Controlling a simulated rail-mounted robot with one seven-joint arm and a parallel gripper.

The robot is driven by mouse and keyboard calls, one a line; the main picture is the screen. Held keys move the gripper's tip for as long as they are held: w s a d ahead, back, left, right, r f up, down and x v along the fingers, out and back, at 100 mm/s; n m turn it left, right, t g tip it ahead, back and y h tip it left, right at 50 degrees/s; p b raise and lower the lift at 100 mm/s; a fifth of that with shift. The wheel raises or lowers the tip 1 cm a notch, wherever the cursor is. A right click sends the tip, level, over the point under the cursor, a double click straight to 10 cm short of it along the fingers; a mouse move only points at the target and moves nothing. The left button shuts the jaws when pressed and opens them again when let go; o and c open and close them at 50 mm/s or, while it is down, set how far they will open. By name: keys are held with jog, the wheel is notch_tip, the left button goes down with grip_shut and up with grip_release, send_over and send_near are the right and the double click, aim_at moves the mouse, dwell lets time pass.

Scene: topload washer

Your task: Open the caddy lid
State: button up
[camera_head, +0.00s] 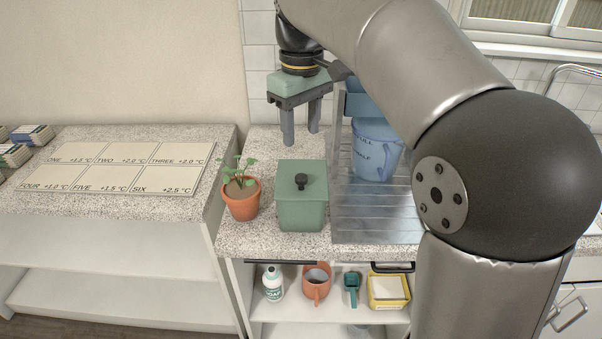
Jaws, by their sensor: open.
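The green caddy (301,216) stands on the speckled counter, left of the metal drainboard. Its green lid (302,172) lies flat on top and looks shut, with a round black knob (301,181) near its middle. My gripper (301,140) hangs above and behind the caddy, fingers pointing down. Its two grey fingers are apart with nothing between them. It does not appear to touch the lid or knob.
A potted plant (241,197) stands close to the caddy's left. A blue jug (375,150) is on the ribbed drainboard (375,215) to the right, partly hidden by my arm.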

aim_at(302, 176)
notch_tip(302, 176, down, 10)
jog(key=shift+f+b, duration=0.25)
jog(key=shift+b, duration=0.1)
grip_shut()
